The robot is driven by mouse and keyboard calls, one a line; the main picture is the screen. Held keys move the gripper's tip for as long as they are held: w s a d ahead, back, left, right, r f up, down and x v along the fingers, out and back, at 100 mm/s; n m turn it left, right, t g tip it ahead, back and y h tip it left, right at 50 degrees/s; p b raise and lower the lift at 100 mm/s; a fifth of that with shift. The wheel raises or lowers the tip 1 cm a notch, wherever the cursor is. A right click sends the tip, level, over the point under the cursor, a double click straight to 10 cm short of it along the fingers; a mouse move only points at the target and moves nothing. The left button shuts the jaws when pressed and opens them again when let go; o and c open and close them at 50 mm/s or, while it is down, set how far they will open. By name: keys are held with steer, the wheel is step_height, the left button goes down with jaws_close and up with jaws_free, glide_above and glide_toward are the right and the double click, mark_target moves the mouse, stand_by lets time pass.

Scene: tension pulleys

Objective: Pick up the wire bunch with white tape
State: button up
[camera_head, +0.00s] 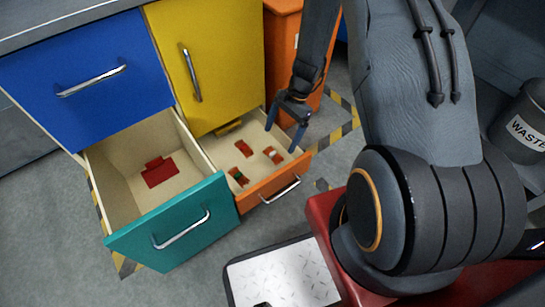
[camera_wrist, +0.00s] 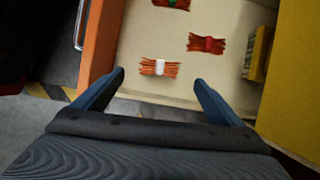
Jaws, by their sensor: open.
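The wire bunch with white tape (camera_wrist: 160,68) lies on the floor of the open orange drawer, its orange-red wires running left to right in the wrist view. It also shows in the head view (camera_head: 273,155) near the drawer's right side. My gripper (camera_wrist: 160,80) is open and empty, with its blue fingers (camera_head: 287,132) spread to either side of the white-taped bunch in the wrist view. The gripper appears above the drawer, apart from the bunch. A bunch with red tape (camera_wrist: 207,43) and one with green tape (camera_wrist: 172,3) lie in the same drawer.
The orange drawer front (camera_head: 273,181) and its wall (camera_wrist: 99,45) stand close to the gripper. A yellow object (camera_wrist: 256,53) lies at the drawer's far side. The open teal drawer (camera_head: 172,225) holds a red item (camera_head: 160,173). A yellow cabinet door (camera_head: 207,60) is shut.

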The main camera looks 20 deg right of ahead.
mark_target(273, 152)
steer(key=shift+b+x, duration=1.7)
steer(key=shift+x, duration=1.8)
steer(key=shift+r, duration=0.1)
steer(key=c, duration=1.1)
